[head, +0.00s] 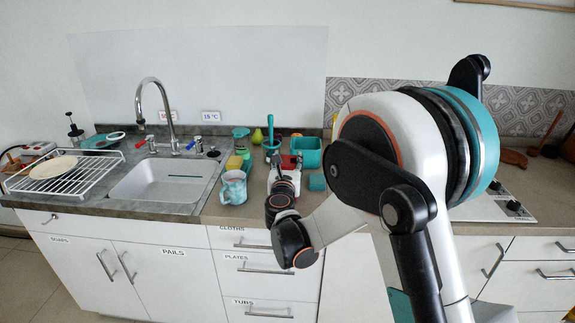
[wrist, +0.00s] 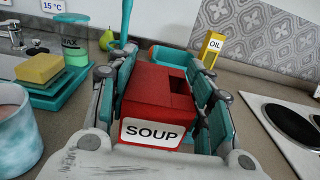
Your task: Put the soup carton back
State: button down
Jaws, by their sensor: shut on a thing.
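The soup carton (wrist: 155,92) is a red box with a white SOUP label on its face towards the camera. In the wrist view it sits between the two teal-padded fingers of my gripper (wrist: 168,75), which is shut on it. In the head view a bit of the red carton (head: 291,161) shows at the end of my gripper (head: 285,168), over the counter right of the sink. The rest of it is hidden by my gripper there. I cannot tell whether its base touches the counter.
A marbled teal mug (head: 233,187), yellow sponge (wrist: 40,68) and green jar (wrist: 74,50) stand left of my gripper. A teal tub (head: 307,150), pear (wrist: 107,40) and yellow oil box (wrist: 212,46) stand behind. A hob (wrist: 285,120) lies right; the sink (head: 165,181) is left.

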jog(key=shift+r, duration=0.1)
jog(key=c, duration=0.8)
grip_release()
jog(key=shift+s+r, duration=0.1)
jog(key=shift+s, duration=0.05)
jog(key=s+p, duration=0.2)
jog(key=s, duration=1)
jog(key=shift+a+p, duration=0.2)
jog(key=shift+p, duration=0.15)
jog(key=shift+w, duration=0.1)
